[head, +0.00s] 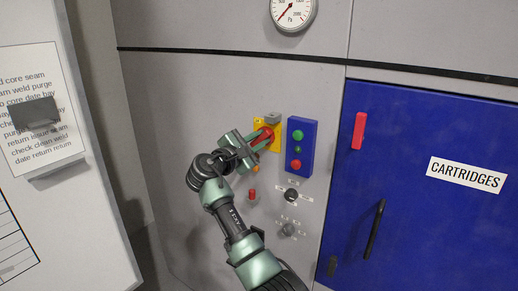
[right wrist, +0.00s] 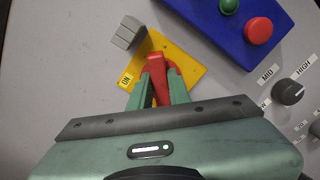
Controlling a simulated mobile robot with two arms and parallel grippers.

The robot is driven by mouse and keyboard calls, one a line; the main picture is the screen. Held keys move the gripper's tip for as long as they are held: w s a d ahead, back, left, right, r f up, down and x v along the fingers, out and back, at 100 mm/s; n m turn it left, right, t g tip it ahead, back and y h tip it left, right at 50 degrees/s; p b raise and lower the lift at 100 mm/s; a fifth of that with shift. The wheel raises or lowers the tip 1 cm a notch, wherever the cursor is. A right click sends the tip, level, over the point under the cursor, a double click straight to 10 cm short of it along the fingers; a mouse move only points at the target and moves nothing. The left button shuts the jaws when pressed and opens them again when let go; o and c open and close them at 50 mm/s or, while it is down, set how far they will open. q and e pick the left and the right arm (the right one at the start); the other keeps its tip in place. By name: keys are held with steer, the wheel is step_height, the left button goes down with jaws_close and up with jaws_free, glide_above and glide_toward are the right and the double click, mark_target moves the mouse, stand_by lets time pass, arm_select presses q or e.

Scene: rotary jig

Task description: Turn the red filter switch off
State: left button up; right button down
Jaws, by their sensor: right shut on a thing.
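The red filter switch (right wrist: 156,64) is a red handle on a yellow plate (right wrist: 189,68) fixed to the grey panel. An "ON" label (right wrist: 126,80) is on the left part of the plate in the right wrist view. My right gripper (right wrist: 158,84) is shut on the red handle, one green finger on each side. In the head view the right gripper (head: 262,141) is at the yellow plate (head: 272,123) and partly covers the red handle (head: 264,137). My left gripper does not show in the head view.
A grey block (right wrist: 128,32) sits beside the plate. A blue button box (head: 301,147) is just right of it. Below are a small red-capped switch (head: 252,194) and dark knobs (head: 291,195). A blue cartridges door (head: 420,200) is at right, a pressure gauge (head: 293,12) above.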

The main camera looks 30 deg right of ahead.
steer(key=shift+s+f+m+b, duration=0.1)
steer(key=shift+f+m+b, duration=0.15)
steer(key=shift+m+b, duration=1.95)
steer(key=shift+f+m+b, duration=0.2)
steer(key=shift+m+b, duration=1.9)
steer(key=shift+m, duration=0.2)
steer(key=c, duration=1.3)
jaws_free()
steer(key=shift+r, duration=0.1)
steer(key=b+v, duration=0.2)
steer(key=v, duration=0.6)
steer(key=shift+b, duration=0.3)
steer(key=shift+d, duration=0.1)
